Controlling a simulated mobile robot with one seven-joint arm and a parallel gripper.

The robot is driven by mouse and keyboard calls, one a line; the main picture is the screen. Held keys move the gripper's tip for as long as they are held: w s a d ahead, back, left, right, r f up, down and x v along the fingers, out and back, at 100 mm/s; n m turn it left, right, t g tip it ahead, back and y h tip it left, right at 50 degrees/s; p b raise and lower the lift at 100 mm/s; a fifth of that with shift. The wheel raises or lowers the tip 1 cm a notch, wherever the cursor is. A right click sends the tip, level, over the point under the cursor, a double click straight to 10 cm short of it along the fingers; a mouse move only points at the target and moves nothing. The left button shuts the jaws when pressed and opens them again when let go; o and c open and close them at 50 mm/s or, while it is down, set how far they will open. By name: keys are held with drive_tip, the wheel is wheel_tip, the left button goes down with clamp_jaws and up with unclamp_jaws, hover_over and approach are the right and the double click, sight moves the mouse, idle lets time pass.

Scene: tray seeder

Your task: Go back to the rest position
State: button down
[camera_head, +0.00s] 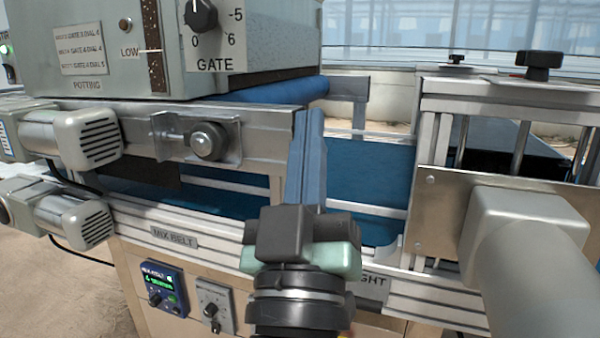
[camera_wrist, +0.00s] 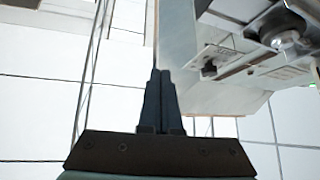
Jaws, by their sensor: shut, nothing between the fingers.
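My gripper (camera_head: 309,118) is in the middle of the head view, pointing up the picture in front of the blue belt. Its two long fingers lie together with nothing between them. In the wrist view my gripper (camera_wrist: 160,75) also shows shut and empty, its fingers rising from a dark crossbar. The fingers hide part of the belt and the metal frame. I cannot tell from the head view how far the fingertips are from the frame.
The seeder's mix belt (camera_head: 370,175) runs behind my gripper. A grey box with a gate dial (camera_head: 201,15) stands upper left. Motors (camera_head: 75,138) jut out at left. A control display (camera_head: 163,287) and a switch plate (camera_head: 215,305) sit below. A metal frame with a black knob (camera_head: 538,64) stands right.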

drive_tip(key=s+r+m+t+y+p, duration=0.25)
drive_tip(key=s+r, duration=0.65)
drive_tip(key=r, duration=0.5)
wheel_tip(320, 180, up, 36)
drive_tip(key=w+p, duration=0.1)
drive_tip(key=p, duration=3.5)
drive_tip(key=shift+a+g+p, duration=0.35)
drive_tip(key=shift+a+g, duration=0.05)
drive_tip(key=shift+g, duration=0.05)
drive_tip(key=shift+f, duration=0.2)
